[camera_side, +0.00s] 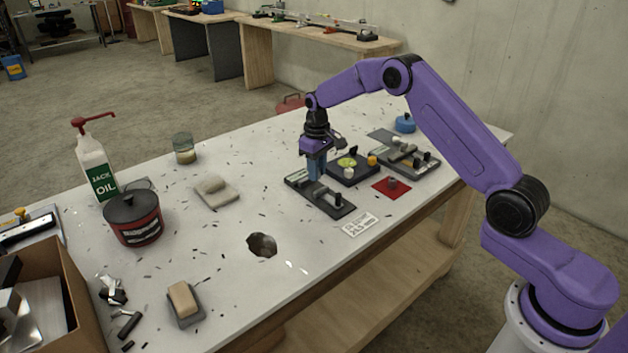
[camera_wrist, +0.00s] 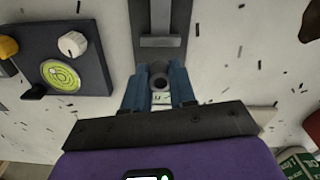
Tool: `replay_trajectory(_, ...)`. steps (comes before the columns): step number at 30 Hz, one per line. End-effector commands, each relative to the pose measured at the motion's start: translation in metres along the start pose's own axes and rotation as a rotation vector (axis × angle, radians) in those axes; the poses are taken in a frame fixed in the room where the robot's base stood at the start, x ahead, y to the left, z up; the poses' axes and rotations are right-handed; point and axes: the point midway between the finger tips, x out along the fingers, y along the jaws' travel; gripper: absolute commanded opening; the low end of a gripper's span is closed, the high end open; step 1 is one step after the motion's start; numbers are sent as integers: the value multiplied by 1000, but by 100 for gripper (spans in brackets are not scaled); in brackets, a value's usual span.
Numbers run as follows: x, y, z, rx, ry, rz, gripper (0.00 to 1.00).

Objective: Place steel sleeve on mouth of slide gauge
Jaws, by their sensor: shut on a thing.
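The steel sleeve (camera_wrist: 158,83) is a small grey ring with a dark bore, held between the blue fingers of my gripper (camera_wrist: 159,87) in the wrist view. In the side view my gripper (camera_side: 315,172) points down over the far left end of a dark base with a grey bar, which looks like the slide gauge (camera_side: 332,201). Its bar (camera_wrist: 160,20) runs away from the sleeve in the wrist view. The fingers hide the sleeve and the gauge's end in the side view. I cannot tell whether the sleeve touches the gauge.
A dark box with a green dial (camera_side: 347,163) stands close to the right of my gripper. Beyond it is another grey fixture (camera_side: 409,163). A red mat (camera_side: 386,193) with a small grey piece and a white label card (camera_side: 359,224) lie nearer.

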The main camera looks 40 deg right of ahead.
Motion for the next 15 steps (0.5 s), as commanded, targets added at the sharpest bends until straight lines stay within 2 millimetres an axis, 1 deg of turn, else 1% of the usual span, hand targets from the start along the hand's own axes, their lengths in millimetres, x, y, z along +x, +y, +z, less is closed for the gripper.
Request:
replay_trajectory(3, 8, 2, -7, 0, 1, 0, 0)
replay_trajectory(10, 16, 3, -12, 0, 0, 0, 0)
replay_trajectory(15, 39, 3, -12, 0, -2, 0, 0)
